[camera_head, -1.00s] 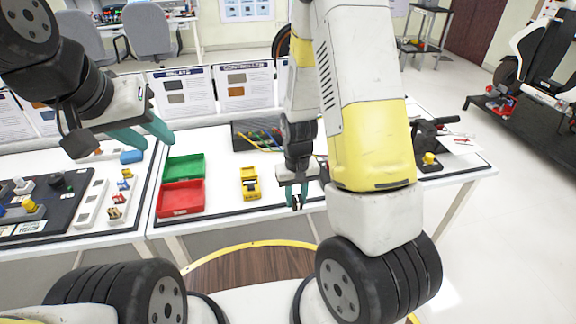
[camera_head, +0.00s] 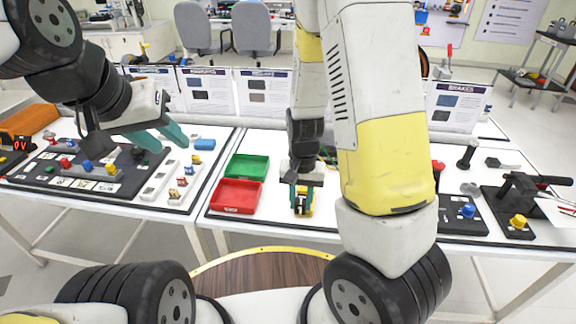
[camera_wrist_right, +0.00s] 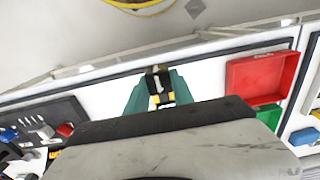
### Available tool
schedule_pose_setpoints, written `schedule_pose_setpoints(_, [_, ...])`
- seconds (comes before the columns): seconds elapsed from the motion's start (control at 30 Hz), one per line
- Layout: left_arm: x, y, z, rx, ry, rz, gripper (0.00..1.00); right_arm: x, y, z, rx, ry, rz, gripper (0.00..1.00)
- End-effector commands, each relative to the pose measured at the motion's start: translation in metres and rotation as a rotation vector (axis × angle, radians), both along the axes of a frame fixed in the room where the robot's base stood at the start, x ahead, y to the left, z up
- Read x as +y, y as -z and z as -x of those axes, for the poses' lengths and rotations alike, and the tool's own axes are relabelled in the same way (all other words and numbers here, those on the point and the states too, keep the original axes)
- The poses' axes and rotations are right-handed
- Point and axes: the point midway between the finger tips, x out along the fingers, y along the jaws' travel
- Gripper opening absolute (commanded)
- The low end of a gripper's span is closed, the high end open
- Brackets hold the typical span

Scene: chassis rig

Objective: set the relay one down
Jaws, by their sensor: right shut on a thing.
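My right gripper (camera_head: 301,200) is low over the table, just right of the red and green bins. In the right wrist view its teal fingers (camera_wrist_right: 156,92) close on a small dark block, which I take to be the relay (camera_wrist_right: 158,74). A yellow-and-black piece (camera_head: 303,210) stands at the fingertips in the head view. Its yellow parts also show in the wrist view (camera_wrist_right: 156,101). The fingers hide most of the contact, so I cannot tell whether the relay touches it. My left gripper (camera_head: 160,136) is open and empty, raised above the left table.
The red bin (camera_head: 237,196) and green bin (camera_head: 247,167) stand left of the right gripper. A dark board with colored parts (camera_head: 90,168) lies on the left table. A black fixture (camera_head: 515,200) stands at the right. White table is bare around the yellow piece.

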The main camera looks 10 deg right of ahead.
Motion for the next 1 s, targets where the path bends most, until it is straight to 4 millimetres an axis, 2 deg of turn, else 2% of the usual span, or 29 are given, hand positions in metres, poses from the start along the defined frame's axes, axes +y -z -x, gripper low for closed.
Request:
schedule_pose_setpoints(0.4, [0.0,0.0,0.0,0.0,0.0,0.0,0.36,-0.035,0.01,-0.1,-0.002,0.004,0.001,0.0])
schedule_pose_setpoints(0.5, [0.0,0.0,0.0,0.0,0.0,0.0,0.36,-0.041,0.012,-0.119,-0.002,0.004,0.001,0.0])
schedule_pose_setpoints(0.6, [0.0,0.0,0.0,0.0,0.0,0.0,0.36,-0.045,0.013,-0.132,-0.002,0.003,0.001,0.0])
schedule_pose_setpoints(0.83, [0.0,0.0,0.0,0.0,0.0,0.0,0.36,-0.05,0.015,-0.148,-0.001,0.003,0.0,0.0])
schedule_pose_setpoints(1.0, [0.0,0.0,0.0,0.0,0.0,0.0,0.36,-0.05,0.043,-0.145,0.003,0.002,0.001,0.0])
